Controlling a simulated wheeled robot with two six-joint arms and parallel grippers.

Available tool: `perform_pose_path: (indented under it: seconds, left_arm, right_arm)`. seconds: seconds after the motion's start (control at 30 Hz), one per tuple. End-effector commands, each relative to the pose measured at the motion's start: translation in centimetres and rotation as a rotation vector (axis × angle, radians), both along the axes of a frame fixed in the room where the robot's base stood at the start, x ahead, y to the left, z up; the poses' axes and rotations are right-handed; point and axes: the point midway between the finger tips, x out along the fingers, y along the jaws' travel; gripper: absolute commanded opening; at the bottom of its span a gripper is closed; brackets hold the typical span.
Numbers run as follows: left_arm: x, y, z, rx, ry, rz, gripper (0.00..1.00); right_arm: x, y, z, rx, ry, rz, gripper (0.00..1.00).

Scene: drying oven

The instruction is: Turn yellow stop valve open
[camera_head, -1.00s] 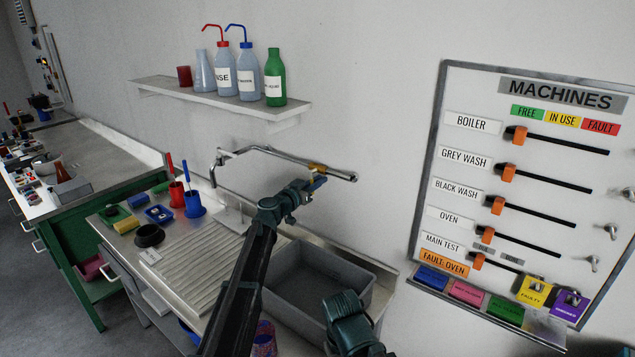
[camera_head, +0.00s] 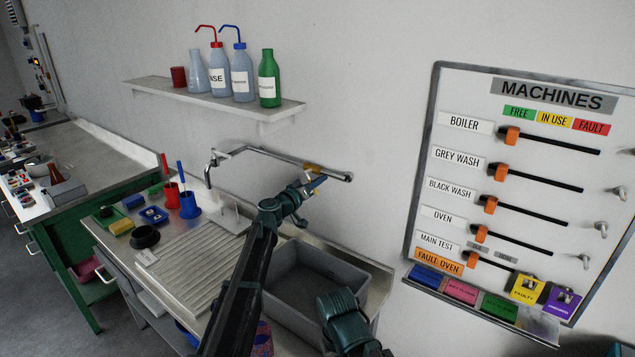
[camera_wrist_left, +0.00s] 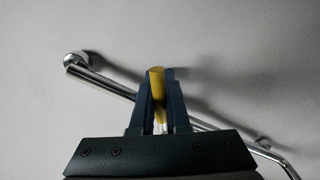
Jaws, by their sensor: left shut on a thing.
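The yellow stop valve (camera_head: 312,168) sits on the chrome pipe (camera_head: 268,152) that runs along the wall above the sink. My left gripper (camera_head: 306,188) reaches up to the valve from below. In the left wrist view, the yellow valve handle (camera_wrist_left: 157,82) stands between the two fingers of my left gripper (camera_wrist_left: 157,95), which are shut on it. The chrome pipe passes behind the fingers in that view. My right arm (camera_head: 345,318) shows at the bottom of the head view, low beside the grey sink basin (camera_head: 300,275); whether its gripper is open cannot be made out.
A shelf (camera_head: 215,100) with bottles is on the wall above the pipe. The MACHINES board (camera_head: 470,150) hangs at the right. Blue and red cups (camera_head: 190,206) stand on the left of the steel counter (camera_head: 200,255). The wall between shelf and board is bare.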

Motion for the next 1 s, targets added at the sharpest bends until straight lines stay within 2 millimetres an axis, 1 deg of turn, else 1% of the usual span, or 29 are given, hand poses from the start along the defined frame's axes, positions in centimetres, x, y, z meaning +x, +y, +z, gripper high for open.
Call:
perform_pose_path:
  seconds: [0.47, 0.5, 0.63, 0.9, 1.0]
  left_arm:
    - [0.0, 0.02, 0.04, -0.011, 0.007, 0.001, 0.0]
    - [0.0, 0.02, 0.04, -0.011, 0.007, 0.001, 0.21]
    - [-0.01, 0.01, 0.04, -0.01, 0.007, 0.001, 0.44]
    - [-0.04, 0.01, 0.03, -0.01, 0.007, 0.001, 0.44]
    - [-0.47, 0.29, 0.03, -0.01, 0.007, 0.001, 0.44]
  right_arm:
    - [0.0, 0.0, 0.02, 0.0, 0.0, 0.0, 0.5]
    - [0.0, 0.0, 0.02, 0.0, 0.0, 0.0, 0.5]
    - [0.0, 0.0, 0.02, 0.0, 0.0, 0.0, 0.5]
    - [0.0, 0.0, 0.02, 0.0, 0.0, 0.0, 0.5]
    - [0.0, 0.0, 0.02, 0.0, 0.0, 0.0, 0.5]
